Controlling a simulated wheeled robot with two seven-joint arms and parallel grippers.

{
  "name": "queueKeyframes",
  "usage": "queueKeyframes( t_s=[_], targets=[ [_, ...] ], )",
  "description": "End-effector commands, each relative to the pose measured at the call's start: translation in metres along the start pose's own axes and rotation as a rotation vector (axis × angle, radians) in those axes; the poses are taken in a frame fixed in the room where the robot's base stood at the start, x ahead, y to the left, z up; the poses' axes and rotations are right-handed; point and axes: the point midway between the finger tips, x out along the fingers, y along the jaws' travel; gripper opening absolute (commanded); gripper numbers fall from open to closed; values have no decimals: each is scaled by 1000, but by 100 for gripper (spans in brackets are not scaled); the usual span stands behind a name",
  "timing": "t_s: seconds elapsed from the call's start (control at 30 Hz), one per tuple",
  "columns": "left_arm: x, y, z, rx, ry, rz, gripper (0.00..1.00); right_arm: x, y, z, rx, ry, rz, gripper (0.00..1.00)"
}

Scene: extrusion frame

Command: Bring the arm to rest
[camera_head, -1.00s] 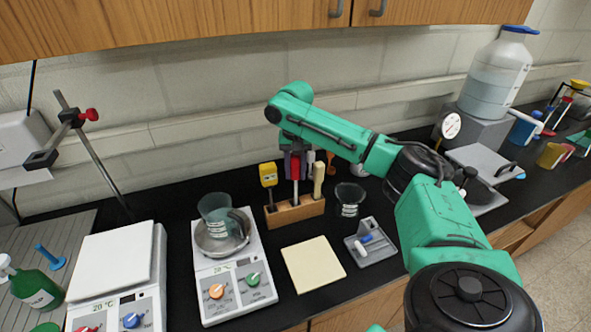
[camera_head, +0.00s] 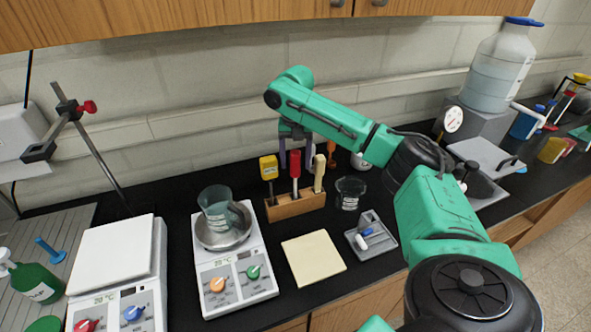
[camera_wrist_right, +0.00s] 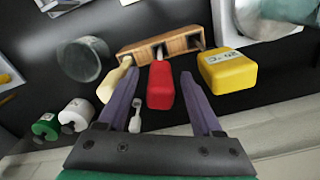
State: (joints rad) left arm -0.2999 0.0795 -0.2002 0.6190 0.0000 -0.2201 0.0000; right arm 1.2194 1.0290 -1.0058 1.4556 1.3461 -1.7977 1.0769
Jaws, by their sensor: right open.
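My right arm reaches across the bench from the right in the head view. The wooden block (camera_head: 297,206) holds a yellow-handled tool (camera_head: 268,168), the red-handled tool (camera_head: 295,163) and a cream-handled tool (camera_head: 319,172), all upright. My left gripper is not in view.
A beaker (camera_head: 216,206) sits in a metal dish on a white hotplate (camera_head: 236,283). Another beaker (camera_head: 350,192) stands right of the block. A cream pad (camera_head: 313,258) and a grey tray (camera_head: 370,238) lie in front. Wall and cupboards (camera_head: 180,20) bound the space behind and above.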

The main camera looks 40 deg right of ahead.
Motion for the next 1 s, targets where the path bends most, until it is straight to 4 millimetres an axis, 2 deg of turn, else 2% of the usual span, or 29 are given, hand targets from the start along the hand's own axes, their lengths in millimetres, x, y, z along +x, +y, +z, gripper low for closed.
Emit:
queueKeyframes(
  t_s=[0.03, 0.1, 0.2, 0.3, 0.77, 0.9, 1.0],
  targets=[
    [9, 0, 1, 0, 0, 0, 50, -7, -2, 0, -1, 3, -5, 67],
    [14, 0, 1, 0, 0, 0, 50, -22, -1, 0, -1, 2, -5, 67],
    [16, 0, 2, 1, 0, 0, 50, -39, -1, 0, -1, 1, -3, 67],
    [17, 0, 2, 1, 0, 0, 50, -47, -1, 0, -1, 0, -1, 67],
    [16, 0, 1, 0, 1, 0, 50, -48, 0, 0, -1, 0, 0, 67],
    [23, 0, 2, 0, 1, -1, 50, -45, -1, -3, -13, 18, -20, 67],
    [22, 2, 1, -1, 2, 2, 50, -55, 9, -11, -54, 48, -38, 67]
  ],
)
